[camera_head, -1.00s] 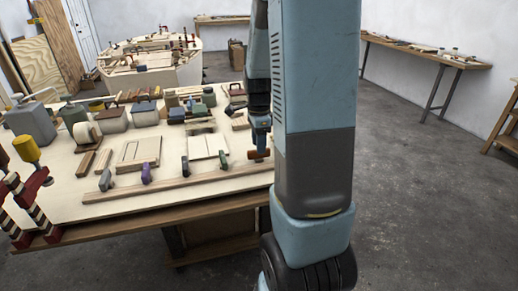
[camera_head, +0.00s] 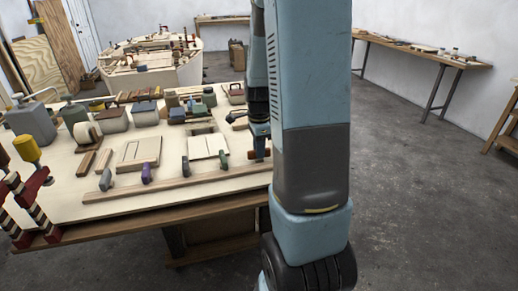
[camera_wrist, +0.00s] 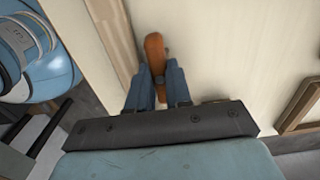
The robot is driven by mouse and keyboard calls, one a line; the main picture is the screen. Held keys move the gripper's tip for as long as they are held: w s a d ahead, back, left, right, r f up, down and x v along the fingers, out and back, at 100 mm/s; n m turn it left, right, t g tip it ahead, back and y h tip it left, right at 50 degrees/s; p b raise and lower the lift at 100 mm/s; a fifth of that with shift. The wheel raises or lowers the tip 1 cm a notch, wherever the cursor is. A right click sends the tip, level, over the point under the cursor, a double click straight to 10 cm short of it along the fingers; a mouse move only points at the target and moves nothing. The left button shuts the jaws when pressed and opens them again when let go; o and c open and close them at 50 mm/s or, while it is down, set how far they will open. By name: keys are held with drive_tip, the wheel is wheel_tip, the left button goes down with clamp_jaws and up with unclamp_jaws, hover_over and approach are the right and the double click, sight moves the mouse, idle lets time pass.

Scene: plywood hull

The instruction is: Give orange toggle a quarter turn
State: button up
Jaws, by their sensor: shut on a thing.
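The orange toggle (camera_wrist: 154,48) shows in the wrist view as a rounded lever, its far end sticking out beyond my fingertips. My gripper (camera_wrist: 159,78) is shut on its near part, and the fingers hide that part and the pivot. In the head view only a small orange-brown bit of the toggle (camera_head: 251,154) shows beside my gripper (camera_head: 260,152), at the right end of the row of toggles. My arm hides the rest there.
Blocks, boxes and panels crowd the pale board behind.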

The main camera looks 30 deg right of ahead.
clamp_jaws()
drive_tip(key=shift+w+n, duration=0.1)
drive_tip(key=shift+n, duration=0.2)
drive_tip(key=n, duration=1.2)
drive_tip(key=shift+n, duration=2.3)
drive_tip(key=o, duration=0.7)
unclamp_jaws()
